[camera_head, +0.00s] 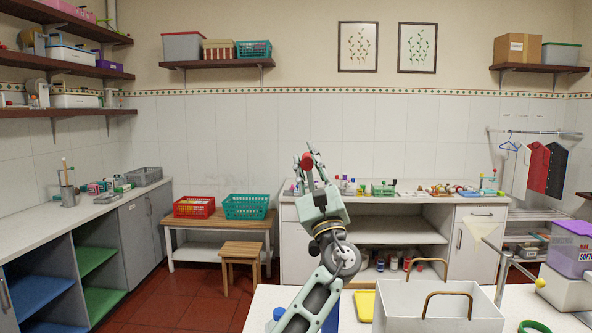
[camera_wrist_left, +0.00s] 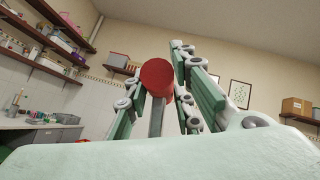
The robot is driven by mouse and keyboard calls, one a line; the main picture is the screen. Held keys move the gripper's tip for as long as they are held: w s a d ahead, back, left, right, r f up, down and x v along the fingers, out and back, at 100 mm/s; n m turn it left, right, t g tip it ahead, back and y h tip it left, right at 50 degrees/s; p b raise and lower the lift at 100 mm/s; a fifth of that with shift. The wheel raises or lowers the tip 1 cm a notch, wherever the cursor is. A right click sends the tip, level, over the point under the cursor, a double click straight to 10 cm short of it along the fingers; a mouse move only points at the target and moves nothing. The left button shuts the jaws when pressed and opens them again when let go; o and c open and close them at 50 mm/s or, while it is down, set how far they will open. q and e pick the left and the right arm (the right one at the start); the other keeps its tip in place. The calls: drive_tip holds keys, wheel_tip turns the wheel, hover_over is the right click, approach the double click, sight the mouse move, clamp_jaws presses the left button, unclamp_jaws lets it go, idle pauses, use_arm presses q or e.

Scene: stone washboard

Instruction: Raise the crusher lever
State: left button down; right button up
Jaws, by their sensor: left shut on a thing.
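My left gripper (camera_head: 307,158) is raised above the near worktop, with its fingers pointing up and away. It is shut on a grey bar with a red cylindrical end, which looks like the crusher lever. In the left wrist view, the red end (camera_wrist_left: 157,77) of this lever sits between the two fingers, and its grey bar (camera_wrist_left: 156,117) runs down between them toward the palm. In the head view the red end (camera_head: 307,161) shows among the fingertips. The rest of the lever and the crusher body are hidden or not clear. My right gripper is not in view.
On the near worktop (camera_head: 262,308) stand a white box with brown handles (camera_head: 425,308), a yellow item (camera_head: 365,303) and, at right, a metal rod with a yellow knob (camera_head: 540,283). A purple bin (camera_head: 572,250) is at the right edge. Tiled floor lies beyond.

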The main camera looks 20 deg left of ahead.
use_arm(q)
drive_tip(key=shift+r, duration=0.25)
drive_tip(key=c, duration=1.9)
unclamp_jaws()
drive_tip(key=shift+c, duration=0.2)
drive_tip(key=o, duration=0.5)
drive_tip(key=shift+f, duration=0.15)
drive_tip(key=shift+c, duration=0.2)
drive_tip(key=v, duration=1.2)
